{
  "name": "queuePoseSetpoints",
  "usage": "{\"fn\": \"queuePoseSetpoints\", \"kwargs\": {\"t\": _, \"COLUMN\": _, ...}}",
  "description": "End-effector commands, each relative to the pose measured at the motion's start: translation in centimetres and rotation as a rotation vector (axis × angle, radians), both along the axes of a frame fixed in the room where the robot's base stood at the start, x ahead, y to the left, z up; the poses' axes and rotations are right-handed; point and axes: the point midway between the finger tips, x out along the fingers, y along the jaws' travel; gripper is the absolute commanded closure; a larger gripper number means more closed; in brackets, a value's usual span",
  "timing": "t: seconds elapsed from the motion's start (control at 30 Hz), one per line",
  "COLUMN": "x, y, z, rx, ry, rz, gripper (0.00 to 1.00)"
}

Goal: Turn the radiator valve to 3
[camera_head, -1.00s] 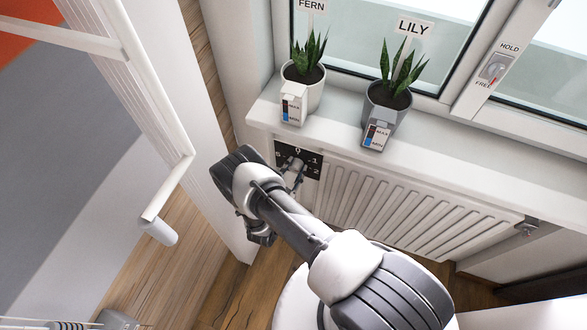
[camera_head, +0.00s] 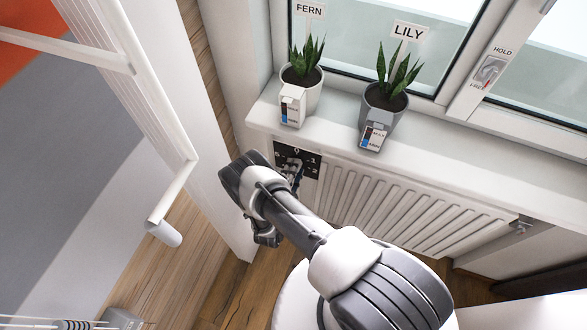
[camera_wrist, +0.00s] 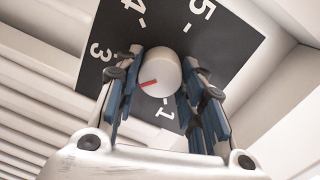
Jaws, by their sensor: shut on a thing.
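The radiator valve is a round white knob (camera_wrist: 158,73) with a red mark, set on a black dial plate (camera_wrist: 232,62). White numbers 5, 4, 3 and 1 show in the wrist view. The red mark points left and slightly down, between 3 and 1; the left finger hides that part of the scale. My gripper (camera_wrist: 163,76) is shut on the knob, one blue-padded finger on each side. In the head view, the plate (camera_head: 312,160) is at the radiator's upper left end, and my gripper (camera_head: 295,172) partly covers it.
The ribbed white radiator (camera_head: 400,205) runs right under the windowsill (camera_head: 440,150). A fern pot (camera_head: 313,97) and a lily pot (camera_head: 398,102) stand on the sill above. A window handle (camera_head: 490,70) is at upper right. A white frame (camera_head: 176,190) stands left of my arm.

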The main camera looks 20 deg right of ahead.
Motion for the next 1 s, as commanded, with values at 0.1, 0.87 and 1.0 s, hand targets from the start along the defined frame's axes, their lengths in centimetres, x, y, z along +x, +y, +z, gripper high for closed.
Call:
{"fn": "queuePoseSetpoints", "kwargs": {"t": 0.1, "x": -0.06, "y": -0.03, "z": -0.03, "rx": 0.089, "ry": -0.062, "rz": 0.000, "gripper": 0.87}}
{"fn": "queuePoseSetpoints", "kwargs": {"t": 0.87, "x": -0.05, "y": -0.04, "z": -0.24, "rx": 0.456, "ry": -0.331, "rz": 0.000, "gripper": 0.87}}
{"fn": "queuePoseSetpoints", "kwargs": {"t": 1.0, "x": -0.06, "y": -0.04, "z": -0.26, "rx": 0.470, "ry": -0.340, "rz": 0.000, "gripper": 0.87}}
